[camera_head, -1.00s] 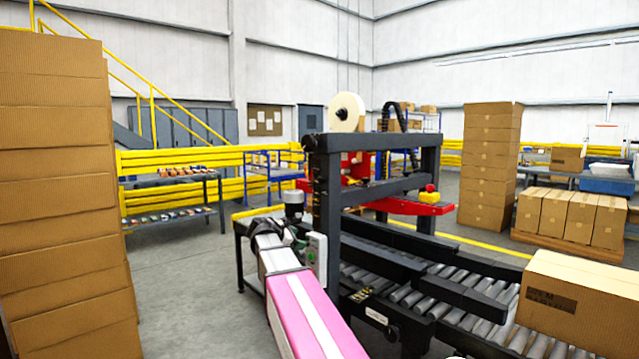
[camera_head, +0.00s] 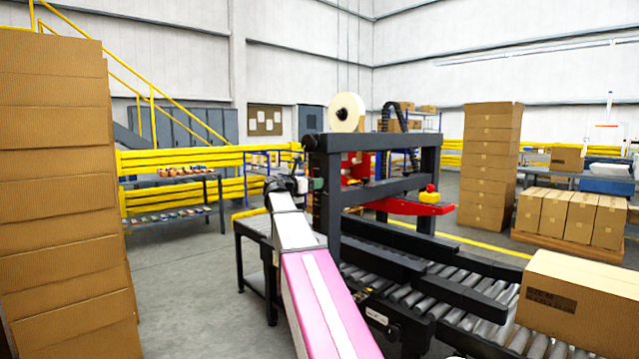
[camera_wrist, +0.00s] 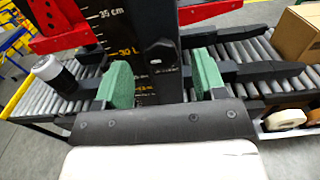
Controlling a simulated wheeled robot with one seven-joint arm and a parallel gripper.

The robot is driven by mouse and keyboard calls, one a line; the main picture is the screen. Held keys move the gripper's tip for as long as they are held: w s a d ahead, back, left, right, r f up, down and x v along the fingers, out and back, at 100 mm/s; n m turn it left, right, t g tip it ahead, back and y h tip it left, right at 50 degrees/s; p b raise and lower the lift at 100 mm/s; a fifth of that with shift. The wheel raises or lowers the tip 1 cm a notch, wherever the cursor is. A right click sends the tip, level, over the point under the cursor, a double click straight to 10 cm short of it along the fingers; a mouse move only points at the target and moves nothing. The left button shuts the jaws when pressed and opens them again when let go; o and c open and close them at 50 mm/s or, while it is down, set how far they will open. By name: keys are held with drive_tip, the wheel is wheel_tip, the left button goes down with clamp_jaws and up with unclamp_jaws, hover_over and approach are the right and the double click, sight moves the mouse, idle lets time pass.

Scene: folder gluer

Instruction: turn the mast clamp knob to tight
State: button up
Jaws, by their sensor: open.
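The mast clamp knob (camera_wrist: 163,53) is a dark piece on the front of the black mast (camera_wrist: 143,20) in the wrist view. The mast carries a printed cm scale with 30 and 35 marks. My gripper (camera_wrist: 165,80) is open, with one green pad on each side of the mast's lower part in the picture. The knob shows above and between the pads, and I see no contact with it. In the head view my gripper (camera_head: 306,184) is beside the near left post of the machine (camera_head: 328,195); the knob cannot be made out there.
A red part (camera_wrist: 60,25) and a grey-and-white cylinder (camera_wrist: 55,72) are left of the mast. A roller conveyor (camera_head: 410,298) runs through the machine, with a carton (camera_head: 570,300) at right. A tall carton stack (camera_head: 65,200) stands left; the floor between is clear.

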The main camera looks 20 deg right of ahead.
drive_tip(key=shift+x, duration=1.9)
drive_tip(key=shift+c, duration=0.3)
drive_tip(key=c, duration=0.8)
drive_tip(key=shift+c, duration=0.2)
